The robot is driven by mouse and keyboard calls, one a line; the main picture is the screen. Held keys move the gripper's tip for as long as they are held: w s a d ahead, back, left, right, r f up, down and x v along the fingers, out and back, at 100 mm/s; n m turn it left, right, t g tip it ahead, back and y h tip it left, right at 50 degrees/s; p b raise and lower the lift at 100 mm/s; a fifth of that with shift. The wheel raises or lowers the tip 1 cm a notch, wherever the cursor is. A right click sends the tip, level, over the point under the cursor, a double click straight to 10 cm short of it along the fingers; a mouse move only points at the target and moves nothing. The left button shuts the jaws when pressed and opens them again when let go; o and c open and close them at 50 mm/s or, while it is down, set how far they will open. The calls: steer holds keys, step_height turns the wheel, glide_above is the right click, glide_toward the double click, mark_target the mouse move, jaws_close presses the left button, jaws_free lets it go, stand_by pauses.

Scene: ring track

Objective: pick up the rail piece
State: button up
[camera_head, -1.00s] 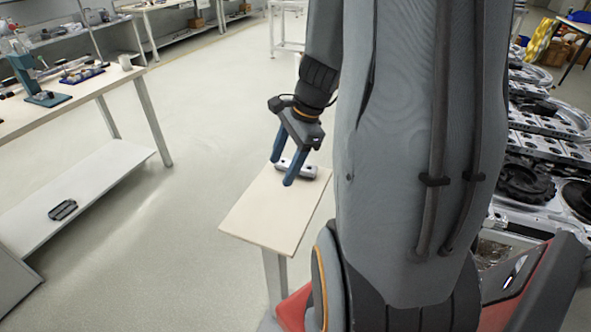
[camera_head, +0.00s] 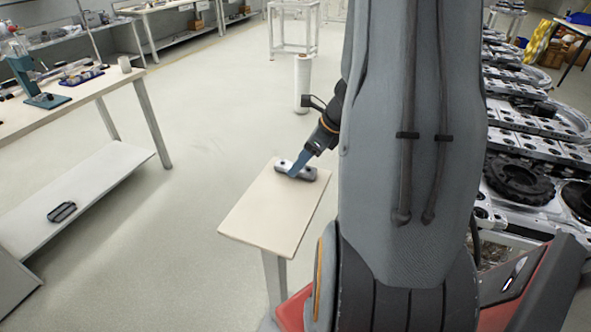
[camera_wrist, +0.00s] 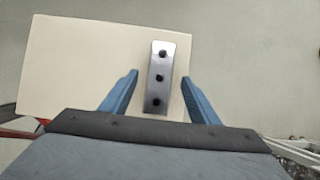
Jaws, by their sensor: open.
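The rail piece (camera_head: 295,170) is a short silver metal bar lying on a small beige table (camera_head: 262,222), near its far edge. In the wrist view the rail piece (camera_wrist: 159,76) shows dark holes along its top and lies lengthwise between the two blue fingers. My gripper (camera_head: 297,168) reaches to the rail piece from the upper right. In the wrist view my gripper (camera_wrist: 160,82) is open, with one finger on each side of the rail piece and a gap showing on both sides. I cannot tell how far above the tabletop the fingertips are.
A long workbench (camera_head: 60,105) with tools stands at the left, with a dark part (camera_head: 62,212) on its lower shelf. Metal track machinery (camera_head: 530,150) fills the right. A white roll (camera_head: 303,82) stands behind the small table. The floor between is clear.

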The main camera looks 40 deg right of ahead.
steer(key=shift+w+a+f, duration=0.2)
steer(key=shift+w+f, duration=0.1)
steer(key=shift+f, duration=0.3)
steer(key=shift+f, duration=0.25)
stand_by(0.3)
jaws_close()
